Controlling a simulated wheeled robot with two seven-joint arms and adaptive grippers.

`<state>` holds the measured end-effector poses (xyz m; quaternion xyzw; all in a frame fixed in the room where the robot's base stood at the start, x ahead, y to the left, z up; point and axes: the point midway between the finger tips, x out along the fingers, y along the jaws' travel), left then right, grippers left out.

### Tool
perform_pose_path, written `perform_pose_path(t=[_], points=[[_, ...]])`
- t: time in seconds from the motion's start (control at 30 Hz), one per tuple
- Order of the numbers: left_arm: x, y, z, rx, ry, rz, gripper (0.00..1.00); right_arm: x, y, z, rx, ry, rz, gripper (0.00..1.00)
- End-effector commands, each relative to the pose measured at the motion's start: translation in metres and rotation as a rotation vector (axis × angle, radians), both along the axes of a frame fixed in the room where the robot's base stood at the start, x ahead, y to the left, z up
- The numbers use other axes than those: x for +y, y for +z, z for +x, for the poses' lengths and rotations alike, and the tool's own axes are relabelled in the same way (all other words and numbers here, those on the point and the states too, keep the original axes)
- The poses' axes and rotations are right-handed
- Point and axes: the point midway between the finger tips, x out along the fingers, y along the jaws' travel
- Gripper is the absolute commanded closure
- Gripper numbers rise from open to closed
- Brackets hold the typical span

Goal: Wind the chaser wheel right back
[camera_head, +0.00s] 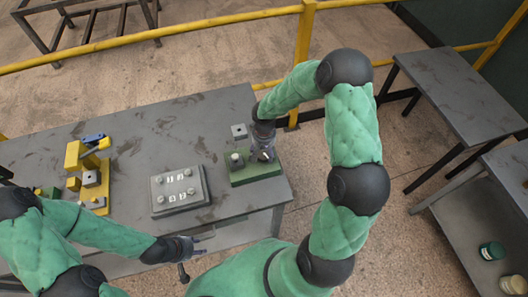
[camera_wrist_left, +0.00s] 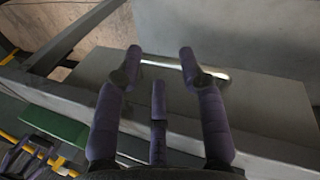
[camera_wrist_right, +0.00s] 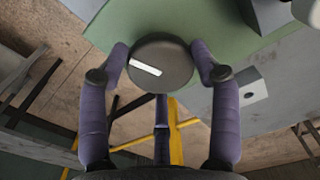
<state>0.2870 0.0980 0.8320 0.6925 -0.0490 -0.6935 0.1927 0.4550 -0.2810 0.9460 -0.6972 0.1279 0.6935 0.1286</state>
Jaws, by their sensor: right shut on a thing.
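A dark round wheel (camera_wrist_right: 161,48) with a short white mark shows in the right wrist view, by a green base (camera_wrist_right: 200,25). I take it to be the chaser wheel. The mark slants slightly down to the right. My right gripper (camera_wrist_right: 160,70) is shut on the wheel, with fingers on both sides of it. In the head view my right gripper (camera_head: 263,155) is over the green base (camera_head: 255,174) at the table's right end and hides most of the wheel. My left gripper (camera_head: 196,246) is open in front of the table edge; its fingers are apart in the left wrist view (camera_wrist_left: 158,70).
A grey panel (camera_head: 179,199) with several knobs and white labels lies mid-table (camera_head: 140,160). A yellow fixture (camera_head: 77,155) stands at left. A small grey plate (camera_head: 239,131) lies behind the green base. A metal bar (camera_wrist_left: 160,61) is near my left fingertips. A yellow rail (camera_head: 200,20) runs behind.

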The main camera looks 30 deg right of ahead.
Motion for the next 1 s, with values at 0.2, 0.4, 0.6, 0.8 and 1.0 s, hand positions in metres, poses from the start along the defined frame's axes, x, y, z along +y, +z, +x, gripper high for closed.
perform_pose_path(t=[0.2,0.4,0.6,0.8,1.0], points=[[0.000,-0.003,0.000,0.000,0.000,0.000,0.60,0.003,-0.006,-0.008,0.020,0.207,0.006,0.69],[0.000,-0.003,0.000,0.000,0.000,0.000,0.60,0.002,-0.005,-0.009,0.022,0.396,0.007,0.69],[0.000,0.000,0.000,0.000,0.000,0.000,0.60,0.001,-0.005,-0.009,0.023,0.586,0.009,0.69],[0.000,0.004,0.000,0.000,0.000,0.000,0.60,0.000,-0.005,-0.010,0.024,0.772,0.009,0.69],[0.000,0.008,0.000,0.000,0.000,0.000,0.60,-0.001,-0.006,-0.010,0.025,0.936,0.011,0.69]])
